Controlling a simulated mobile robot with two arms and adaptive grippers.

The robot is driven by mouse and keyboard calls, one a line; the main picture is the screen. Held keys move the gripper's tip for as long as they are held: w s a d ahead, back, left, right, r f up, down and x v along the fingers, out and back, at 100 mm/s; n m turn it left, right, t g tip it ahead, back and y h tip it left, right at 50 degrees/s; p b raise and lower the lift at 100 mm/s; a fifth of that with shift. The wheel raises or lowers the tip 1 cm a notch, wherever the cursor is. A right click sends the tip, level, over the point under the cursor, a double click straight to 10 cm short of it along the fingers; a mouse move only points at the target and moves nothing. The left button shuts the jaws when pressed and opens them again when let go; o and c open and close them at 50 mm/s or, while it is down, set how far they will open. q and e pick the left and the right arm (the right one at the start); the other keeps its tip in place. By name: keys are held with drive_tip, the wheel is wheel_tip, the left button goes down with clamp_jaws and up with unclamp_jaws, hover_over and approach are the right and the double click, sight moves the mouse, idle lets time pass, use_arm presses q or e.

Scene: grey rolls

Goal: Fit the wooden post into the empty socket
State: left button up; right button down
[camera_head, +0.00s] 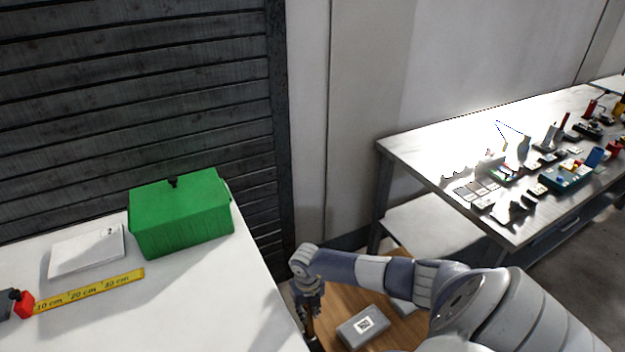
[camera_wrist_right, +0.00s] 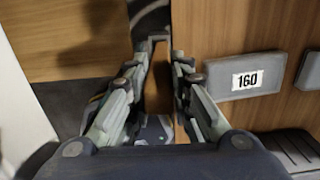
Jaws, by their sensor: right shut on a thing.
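My right gripper (camera_head: 311,300) points down beside the white table, over a brown wooden surface. In the right wrist view its fingers (camera_wrist_right: 164,62) are closed around a narrow brown wooden post (camera_wrist_right: 157,92), seen between them. In the head view a dark brown piece of the post (camera_head: 310,328) shows just below the gripper. The post's lower end is hidden or out of frame. I cannot make out an empty socket in either view. My left gripper is not in view.
The white table (camera_head: 215,300) holds a green box (camera_head: 180,218) and yellow ruler (camera_head: 90,291). A cluttered bench (camera_head: 430,152) stands behind right.

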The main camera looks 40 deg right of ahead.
sight(309, 317)
drive_tip(key=c, duration=1.9)
unclamp_jaws()
drive_tip(key=f, duration=0.1)
drive_tip(key=s+f, duration=0.1)
drive_tip(key=f, duration=0.1)
drive_tip(key=shift+f+g, duration=0.15)
drive_tip(key=shift+g, duration=0.15)
drive_tip(key=o, duration=0.4)
drive_tip(key=shift+w, duration=0.15)
drive_tip(key=shift+o, duration=0.2)
drive_tip(key=shift+w+r, duration=0.2)
drive_tip(key=shift+w, duration=0.05)
drive_tip(key=shift+r, duration=0.1)
drive_tip(key=shift+d+r, duration=0.1)
drive_tip(key=shift+r, duration=0.15)
wheel_tip(309, 317, up, 12)
drive_tip(key=shift+f, duration=0.2)
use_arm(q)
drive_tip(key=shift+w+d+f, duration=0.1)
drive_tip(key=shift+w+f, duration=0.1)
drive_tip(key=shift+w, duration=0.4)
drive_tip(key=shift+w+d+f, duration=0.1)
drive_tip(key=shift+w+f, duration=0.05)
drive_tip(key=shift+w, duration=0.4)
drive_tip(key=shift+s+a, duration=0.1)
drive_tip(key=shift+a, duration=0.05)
